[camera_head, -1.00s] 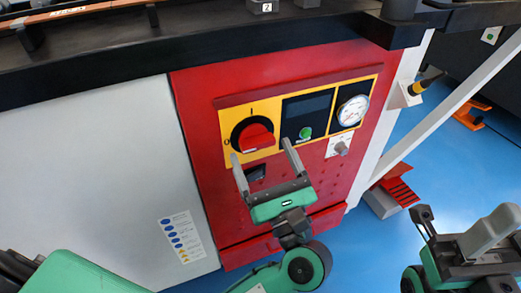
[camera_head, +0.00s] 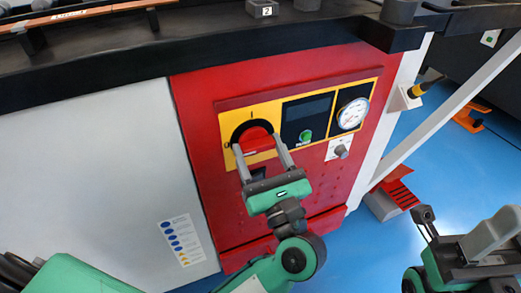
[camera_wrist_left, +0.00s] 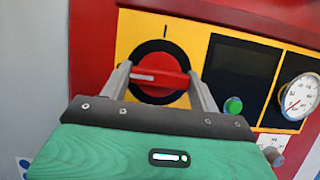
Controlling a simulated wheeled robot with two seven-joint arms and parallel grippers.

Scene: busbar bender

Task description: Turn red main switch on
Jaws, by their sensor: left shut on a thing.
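The red main switch (camera_head: 257,140) is a rotary knob on a black round base in a yellow panel on the red cabinet. Its handle lies nearly level, with its white mark toward the left, as the left wrist view shows (camera_wrist_left: 160,75). My left gripper (camera_head: 258,146) has its two fingers on either side of the handle and is shut on it. It also shows in the left wrist view (camera_wrist_left: 160,85). The fingertips partly hide the handle's ends. My right gripper (camera_head: 455,235) is at the lower right, away from the cabinet; its finger gap is not clear.
Right of the switch are a dark display with a green button (camera_head: 305,135) and a round gauge (camera_head: 353,113). A small grey knob (camera_head: 341,151) sits below the gauge. The black table edge (camera_head: 230,72) overhangs the cabinet.

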